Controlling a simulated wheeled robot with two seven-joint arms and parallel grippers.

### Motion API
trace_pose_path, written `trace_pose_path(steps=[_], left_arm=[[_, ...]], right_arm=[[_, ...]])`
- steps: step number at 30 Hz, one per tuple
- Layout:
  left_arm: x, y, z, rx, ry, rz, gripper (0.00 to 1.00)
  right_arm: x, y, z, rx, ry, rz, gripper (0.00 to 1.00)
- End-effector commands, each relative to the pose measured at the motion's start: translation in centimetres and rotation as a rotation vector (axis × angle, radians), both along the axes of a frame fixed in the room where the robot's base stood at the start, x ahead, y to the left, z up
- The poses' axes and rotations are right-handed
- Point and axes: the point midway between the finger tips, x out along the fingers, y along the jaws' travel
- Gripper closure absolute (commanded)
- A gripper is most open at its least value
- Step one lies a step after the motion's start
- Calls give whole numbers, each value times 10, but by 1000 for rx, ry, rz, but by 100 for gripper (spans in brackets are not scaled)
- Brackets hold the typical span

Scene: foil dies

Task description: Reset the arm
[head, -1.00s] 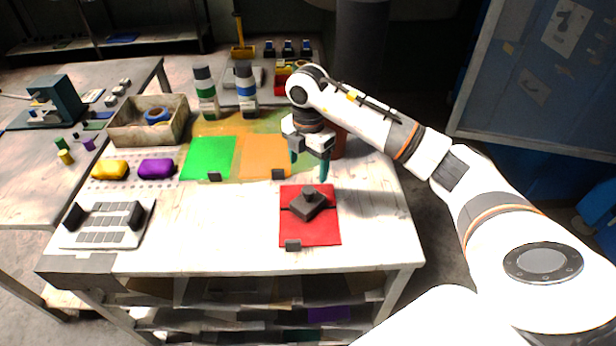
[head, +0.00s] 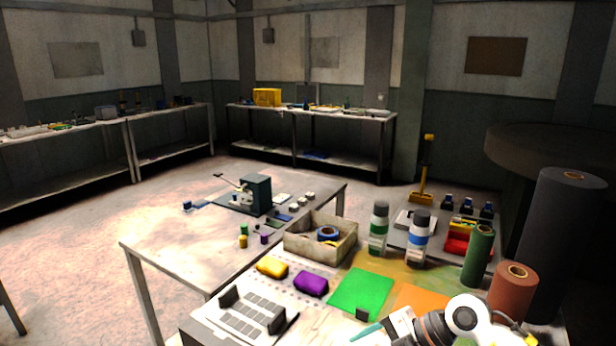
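My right gripper (head: 378,331) shows at the bottom edge of the head view, over the near part of the work table. One teal fingertip points left and the rest is cut off or hidden, so I cannot tell whether it is open or shut. My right arm (head: 465,318) comes in from the lower right. The green foil sheet (head: 361,292) and the orange foil sheet (head: 421,302) lie flat just beyond the gripper. My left gripper is out of view.
A wooden box (head: 308,245) with a blue tape roll, a green-labelled bottle (head: 379,228), a blue-labelled bottle (head: 417,240), a green roll (head: 478,256) and a brown roll (head: 512,290) stand on the table. Floor is free further left.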

Motion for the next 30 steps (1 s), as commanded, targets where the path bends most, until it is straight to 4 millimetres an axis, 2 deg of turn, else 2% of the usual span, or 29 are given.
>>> trace_pose_path(steps=[1,3,6,9,11,13,14,17,20,21,24,27,30], left_arm=[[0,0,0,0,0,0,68],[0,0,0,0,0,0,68],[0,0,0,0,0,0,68],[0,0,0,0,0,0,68],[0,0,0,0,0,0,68],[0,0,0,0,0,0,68],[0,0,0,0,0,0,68],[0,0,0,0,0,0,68],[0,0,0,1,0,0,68],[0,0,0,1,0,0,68],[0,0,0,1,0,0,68],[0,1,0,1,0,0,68],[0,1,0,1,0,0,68]], right_arm=[[-10,33,12,174,-57,22,24],[-17,64,39,407,-145,3,24],[-21,82,81,706,-255,-110,24],[-17,73,113,945,-335,-317,24],[-12,56,123,1049,-363,-481,24],[-6,30,124,1129,-374,-697,24],[-4,17,120,1146,-369,-797,24],[-5,-25,91,1135,-316,-1136,24],[-22,-62,41,1020,-194,-1459,24],[-34,-73,18,947,-129,-1572,24],[-74,-90,-35,735,57,-1784,24],[-113,-94,-71,547,217,-1885,24],[-149,-93,-96,391,355,-1931,24]])
